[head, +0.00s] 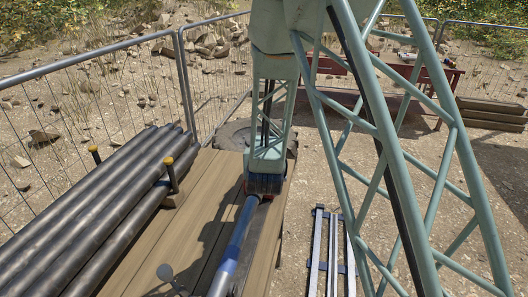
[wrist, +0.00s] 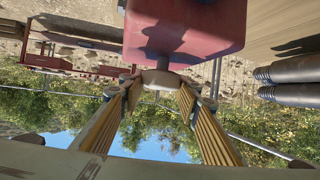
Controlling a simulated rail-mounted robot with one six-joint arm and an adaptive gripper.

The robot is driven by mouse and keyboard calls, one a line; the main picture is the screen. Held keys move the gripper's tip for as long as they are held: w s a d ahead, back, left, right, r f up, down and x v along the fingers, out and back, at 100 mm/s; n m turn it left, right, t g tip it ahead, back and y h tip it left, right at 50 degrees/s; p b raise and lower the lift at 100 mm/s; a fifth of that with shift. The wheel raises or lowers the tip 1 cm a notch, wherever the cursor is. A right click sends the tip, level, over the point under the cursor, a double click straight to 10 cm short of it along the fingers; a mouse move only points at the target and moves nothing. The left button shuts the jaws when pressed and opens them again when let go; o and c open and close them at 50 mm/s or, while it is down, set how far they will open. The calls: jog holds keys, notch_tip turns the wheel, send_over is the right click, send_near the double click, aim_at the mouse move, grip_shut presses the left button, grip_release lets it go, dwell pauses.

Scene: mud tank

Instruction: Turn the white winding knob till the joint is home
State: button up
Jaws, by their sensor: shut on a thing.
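The white winding knob (wrist: 160,78) shows in the wrist view below a short dark stem under a red block (wrist: 185,30). My gripper (wrist: 160,84) has its two yellow-brown fingers on either side of the knob, with the tips closed on it. In the head view, the end of my green arm is over the far end of a blue and grey pipe (head: 236,242) on the wooden deck. A little red shows there beside a dark part. The knob and my fingertips are hidden in that view, and I cannot see how the joint sits.
Several dark pipes (head: 95,195) lie along the deck's left side, held by yellow-topped posts (head: 171,178). A wire fence (head: 90,110) stands behind. A metal rack (head: 332,245) is on the ground to the right. A red table (head: 440,75) stands farther back.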

jog(key=shift+a+m+h+p, duration=0.1)
jog(key=shift+m+h+p, duration=0.5)
jog(key=shift+m+h, duration=0.35)
jog(key=shift+h, duration=0.25)
jog(key=shift+r+m+g+h+p, duration=0.1)
jog(key=shift+m+g+h+p, duration=0.4)
jog(key=shift+m+h+p, duration=1.15)
jog(key=m+g+h+p, duration=0.2)
jog(key=m+h+p, duration=0.1)
jog(key=p, duration=0.3)
jog(key=shift+h, duration=0.25)
jog(key=m+g+h+p, duration=0.2)
jog(key=m+g+p, duration=0.1)
jog(key=p, duration=0.1)
jog(key=shift+m+h, duration=0.3)
jog(key=shift+m, duration=0.1)
jog(key=shift+m+g+h+p, duration=0.9)
jog(key=shift+m+g, duration=1.3)
jog(key=shift+g, duration=0.4)
jog(key=shift+f+m+g+b, duration=0.2)
jog(key=shift+m+g+b, duration=0.15)
jog(key=shift+m+g, duration=1.1)
jog(key=shift+m+g+b, duration=0.6)
jog(key=shift+m+g, duration=0.45)
jog(key=shift+g, duration=0.5)
